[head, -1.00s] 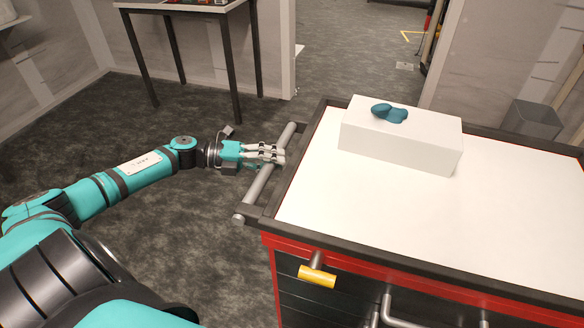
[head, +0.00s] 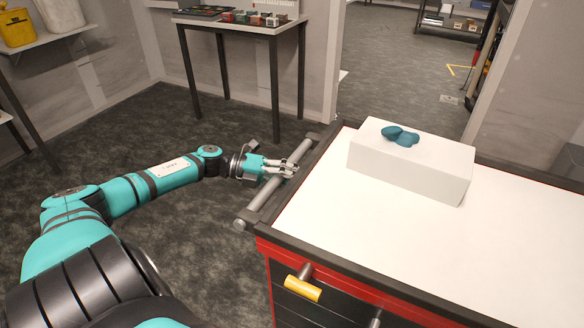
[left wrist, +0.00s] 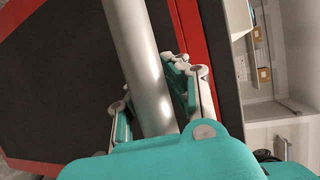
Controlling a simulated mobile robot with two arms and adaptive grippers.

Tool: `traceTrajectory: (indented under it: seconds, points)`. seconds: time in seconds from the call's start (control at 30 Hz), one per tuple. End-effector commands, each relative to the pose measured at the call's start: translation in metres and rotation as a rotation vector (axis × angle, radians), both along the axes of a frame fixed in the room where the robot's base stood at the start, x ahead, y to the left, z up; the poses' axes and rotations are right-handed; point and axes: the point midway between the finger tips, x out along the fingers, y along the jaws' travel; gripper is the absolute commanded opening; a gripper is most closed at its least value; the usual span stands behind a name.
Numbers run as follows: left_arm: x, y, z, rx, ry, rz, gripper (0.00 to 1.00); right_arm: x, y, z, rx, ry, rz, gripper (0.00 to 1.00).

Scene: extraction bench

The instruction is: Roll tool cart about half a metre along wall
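The tool cart (head: 400,235) is a red and black cabinet with a white top, at the right of the head view. Its grey push handle (head: 272,184) runs along the cart's left end. My left gripper (head: 290,170) is at this handle, fingers reaching over it. In the left wrist view the handle bar (left wrist: 140,65) passes between the two fingers of my left gripper (left wrist: 150,90), one on each side. Whether both fingers press on the bar is hard to tell. My right gripper is not in view.
A white box (head: 410,168) with a teal object (head: 400,136) on it rests on the cart top. A table with small boxes (head: 240,27) stands at the back left wall. A doorway opens behind the cart. Dark carpet (head: 130,120) left of the cart is clear.

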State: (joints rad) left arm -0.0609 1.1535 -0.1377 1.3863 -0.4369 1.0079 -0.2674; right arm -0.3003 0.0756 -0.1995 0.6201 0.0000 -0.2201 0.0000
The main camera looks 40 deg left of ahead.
Motion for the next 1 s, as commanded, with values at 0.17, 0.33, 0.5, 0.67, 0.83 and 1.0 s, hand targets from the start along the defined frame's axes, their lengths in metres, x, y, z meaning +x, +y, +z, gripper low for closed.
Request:
traceTrajectory:
  seconds: [0.17,0.33,0.5,0.67,0.83,1.0]
  points:
    - [0.001,0.001,0.003,0.000,-0.005,0.002,0.34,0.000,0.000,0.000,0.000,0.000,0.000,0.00]
    - [0.001,0.001,0.002,0.001,-0.004,0.003,0.49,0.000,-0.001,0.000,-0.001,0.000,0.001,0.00]
    - [0.001,0.001,0.001,0.002,-0.003,0.003,0.49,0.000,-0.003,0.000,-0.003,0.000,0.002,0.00]
    - [-0.004,0.007,0.001,0.003,0.000,0.005,0.49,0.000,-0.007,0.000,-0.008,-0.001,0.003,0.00]
    - [-0.021,0.030,0.005,0.006,0.004,0.007,0.49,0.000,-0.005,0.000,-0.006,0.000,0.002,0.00]
    - [-0.043,0.059,0.012,0.004,0.004,0.007,0.49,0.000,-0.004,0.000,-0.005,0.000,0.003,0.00]
